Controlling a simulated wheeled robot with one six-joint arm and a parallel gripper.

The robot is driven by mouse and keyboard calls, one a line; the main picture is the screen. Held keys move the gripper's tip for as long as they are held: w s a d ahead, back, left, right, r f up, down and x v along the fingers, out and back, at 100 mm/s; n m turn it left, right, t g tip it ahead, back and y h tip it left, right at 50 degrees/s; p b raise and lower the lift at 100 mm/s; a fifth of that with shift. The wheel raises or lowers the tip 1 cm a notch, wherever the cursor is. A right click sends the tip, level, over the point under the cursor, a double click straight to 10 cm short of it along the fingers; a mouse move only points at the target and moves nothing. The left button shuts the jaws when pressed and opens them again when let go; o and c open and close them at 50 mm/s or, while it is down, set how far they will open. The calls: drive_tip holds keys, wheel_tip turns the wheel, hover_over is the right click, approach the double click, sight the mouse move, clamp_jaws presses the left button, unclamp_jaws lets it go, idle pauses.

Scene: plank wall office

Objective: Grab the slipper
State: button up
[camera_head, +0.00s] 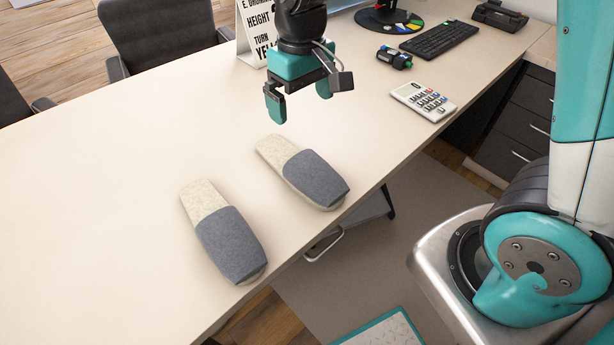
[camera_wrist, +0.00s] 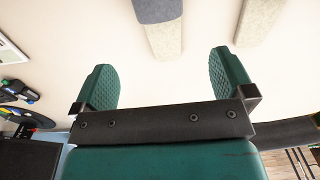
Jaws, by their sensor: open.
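Two slippers with grey uppers and beige insoles lie on the desk. The right slipper (camera_head: 302,172) lies near the desk's front edge, and the left slipper (camera_head: 223,232) lies beside it, apart. My gripper (camera_head: 298,103) is open and empty above the desk, behind the right slipper. In the wrist view the gripper (camera_wrist: 165,82) shows two green fingers spread apart. The beige end of one slipper (camera_wrist: 164,38) shows ahead between the fingertips. Part of the other slipper (camera_wrist: 258,20) shows at the upper right; the rest of both is cut off there.
The pale desk (camera_head: 100,180) has free room left of the slippers. A calculator (camera_head: 423,101), a small dark device (camera_head: 394,57) and a keyboard (camera_head: 440,39) lie to the right. A sign (camera_head: 256,28) stands behind my gripper. Dark chairs (camera_head: 160,30) stand beyond the desk.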

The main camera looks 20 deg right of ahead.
sight(305, 161)
wheel_tip(305, 161, down, 12)
drive_tip(key=shift+r+b, duration=0.1)
drive_tip(key=shift+b, duration=0.25)
drive_tip(key=shift+s+d+f, duration=0.1)
drive_tip(key=shift+f, duration=1.25)
drive_tip(key=shift+s+d+f, duration=0.1)
drive_tip(key=shift+f, duration=1.25)
drive_tip(key=c, duration=0.6)
